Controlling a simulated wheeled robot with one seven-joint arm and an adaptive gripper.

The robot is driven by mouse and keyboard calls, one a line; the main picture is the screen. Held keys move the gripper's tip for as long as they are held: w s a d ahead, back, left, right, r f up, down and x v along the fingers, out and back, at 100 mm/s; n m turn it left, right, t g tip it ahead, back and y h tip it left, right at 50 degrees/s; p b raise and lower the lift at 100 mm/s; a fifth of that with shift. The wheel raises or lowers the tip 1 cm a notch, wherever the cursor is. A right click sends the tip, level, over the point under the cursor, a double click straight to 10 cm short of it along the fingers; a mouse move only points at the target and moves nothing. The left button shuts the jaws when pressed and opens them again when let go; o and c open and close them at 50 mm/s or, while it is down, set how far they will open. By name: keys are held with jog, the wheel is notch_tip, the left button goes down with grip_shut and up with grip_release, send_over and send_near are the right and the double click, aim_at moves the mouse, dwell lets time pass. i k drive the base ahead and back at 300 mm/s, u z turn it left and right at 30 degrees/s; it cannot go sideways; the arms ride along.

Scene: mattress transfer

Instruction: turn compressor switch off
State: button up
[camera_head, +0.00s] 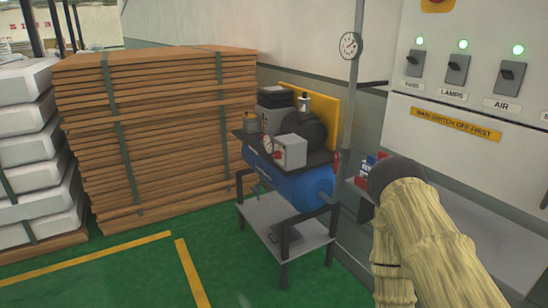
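The compressor (300,187) stands at centre, with a blue tank and a dark motor on top. A light grey box (291,152) with a small dark spot on its front sits on its near side, beside a small round gauge (268,145). The spot is too small to tell its position. On the wall panel at upper right, a switch labelled AIR (510,73) has a lit green lamp above it. My arm, in a beige sleeve with a dark rounded joint, rises at lower right. My gripper is not visible in this view.
Stacked wooden boards (165,130) and white mattress-like blocks (35,165) fill the left. Two more panel switches, one marked LAMPS (457,68), have lit green lamps. The green floor (130,280) at front left is clear.

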aim_at(276, 155)
jog(key=u, duration=0.6)
jog(key=i, duration=1.15)
jog(key=z, duration=0.25)
